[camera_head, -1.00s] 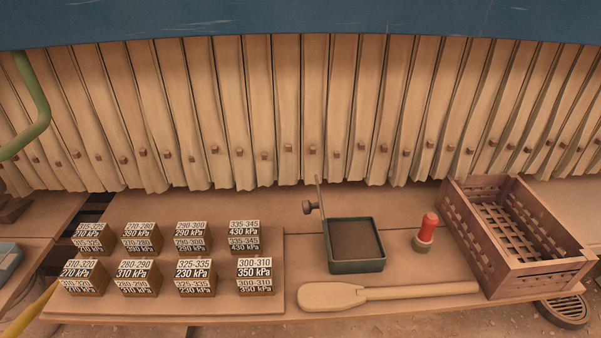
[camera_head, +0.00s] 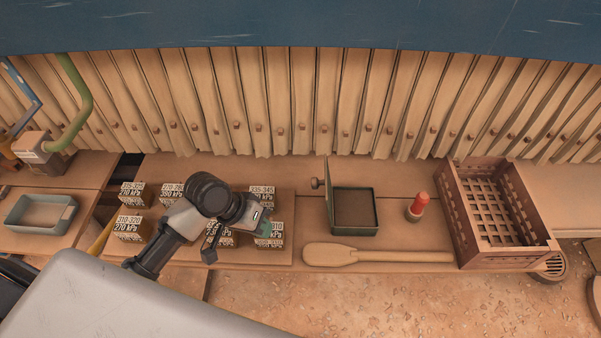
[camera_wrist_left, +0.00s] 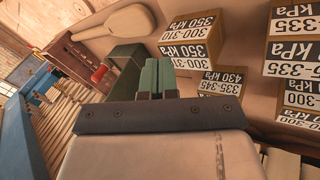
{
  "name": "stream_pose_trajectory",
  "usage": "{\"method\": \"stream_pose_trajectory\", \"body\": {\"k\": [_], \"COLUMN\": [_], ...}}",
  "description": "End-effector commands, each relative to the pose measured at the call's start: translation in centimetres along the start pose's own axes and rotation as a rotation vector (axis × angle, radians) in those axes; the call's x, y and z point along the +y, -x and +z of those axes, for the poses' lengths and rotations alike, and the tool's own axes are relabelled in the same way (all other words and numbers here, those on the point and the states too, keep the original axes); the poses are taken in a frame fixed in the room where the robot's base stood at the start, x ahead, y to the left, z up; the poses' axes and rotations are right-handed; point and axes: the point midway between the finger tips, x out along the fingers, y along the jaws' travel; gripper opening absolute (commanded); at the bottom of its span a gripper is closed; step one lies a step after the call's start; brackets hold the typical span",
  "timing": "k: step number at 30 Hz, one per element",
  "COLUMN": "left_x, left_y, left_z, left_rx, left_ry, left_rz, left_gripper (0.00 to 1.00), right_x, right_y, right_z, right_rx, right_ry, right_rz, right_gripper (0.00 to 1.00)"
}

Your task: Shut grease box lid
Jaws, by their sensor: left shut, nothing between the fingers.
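The grease box (camera_head: 355,230) is a small dark green open box on the bench, right of the labelled blocks. Its lid (camera_head: 329,180) stands upright along the box's left side, with a knob (camera_head: 317,184) sticking out to the left. The box also shows in the left wrist view (camera_wrist_left: 125,58), partly hidden behind my fingers. My left gripper (camera_head: 267,229) is over the right end of the blocks, left of the box and apart from it. Its green fingers (camera_wrist_left: 158,78) are shut and empty. My right gripper is not in view.
Several pressure-labelled blocks (camera_head: 130,225) stand left of the box, partly hidden by my arm. A wooden paddle (camera_head: 375,256) lies in front of the box. A red-topped object (camera_head: 419,204) and a slatted crate (camera_head: 500,258) stand to the right. Pleated cloths (camera_head: 300,95) hang behind.

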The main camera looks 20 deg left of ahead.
Motion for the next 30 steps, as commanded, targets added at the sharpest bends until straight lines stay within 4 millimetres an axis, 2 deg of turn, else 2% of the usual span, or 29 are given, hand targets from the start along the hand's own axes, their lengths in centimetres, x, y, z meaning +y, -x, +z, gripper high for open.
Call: {"method": "stream_pose_trajectory", "body": {"k": [1, 6, 9, 13, 16, 20, 25, 30], "left_x": [-0.6, -1.7, -2.2, -2.7, -2.8, -2.7, -1.8, -0.7], "left_y": [0.6, 3.3, 5.3, 7.4, 8.4, 8.3, 6.2, 2.7], "left_z": [-1.6, -6.2, -8.6, -10.8, -11.7, -12.0, -12.2, -12.4], "left_rx": [-0.001, -0.005, 0.001, 0.007, 0.011, 0.010, 0.009, 0.008], "left_ry": [0.031, 0.164, 0.240, 0.313, 0.345, 0.360, 0.357, 0.358], "left_rz": [0.025, 0.140, 0.202, 0.265, 0.293, 0.308, 0.309, 0.310], "left_gripper": [0.00, 0.00, 0.00, 0.00, 0.00, 0.00, 0.00, 0.00], "right_x": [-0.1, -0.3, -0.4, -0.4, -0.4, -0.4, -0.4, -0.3], "right_y": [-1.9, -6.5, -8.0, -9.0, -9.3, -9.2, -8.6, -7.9], "right_z": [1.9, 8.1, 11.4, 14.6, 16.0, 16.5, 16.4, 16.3], "right_rx": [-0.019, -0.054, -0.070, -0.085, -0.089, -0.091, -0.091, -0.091], "right_ry": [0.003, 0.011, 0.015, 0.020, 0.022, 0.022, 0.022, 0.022], "right_rz": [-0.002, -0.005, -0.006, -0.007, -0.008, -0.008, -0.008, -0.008], "right_gripper": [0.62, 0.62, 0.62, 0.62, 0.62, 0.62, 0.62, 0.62]}}
